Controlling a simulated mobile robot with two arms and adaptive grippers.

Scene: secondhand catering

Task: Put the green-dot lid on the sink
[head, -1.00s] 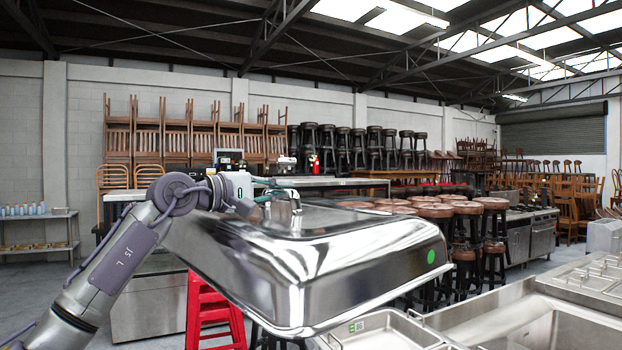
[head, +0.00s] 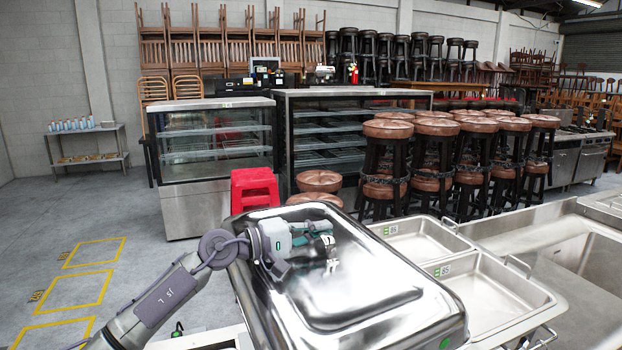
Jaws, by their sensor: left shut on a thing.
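The green-dot lid (head: 375,283) is a large, shiny metal cover with rounded corners. Its green dot (head: 445,343) shows at the bottom right edge of the view. My left gripper (head: 328,254) is shut on the lid's handle at its top and holds the lid upright, dome up. The sink (head: 560,262) is a stainless steel unit at the right, with a deep basin. The lid is left of the basin and hides part of what lies below it. My right gripper is not in view.
Two shallow steel trays, one farther back (head: 412,240) and one nearer (head: 500,294), lie between lid and basin. Floor at left is open, with yellow markings (head: 75,290).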

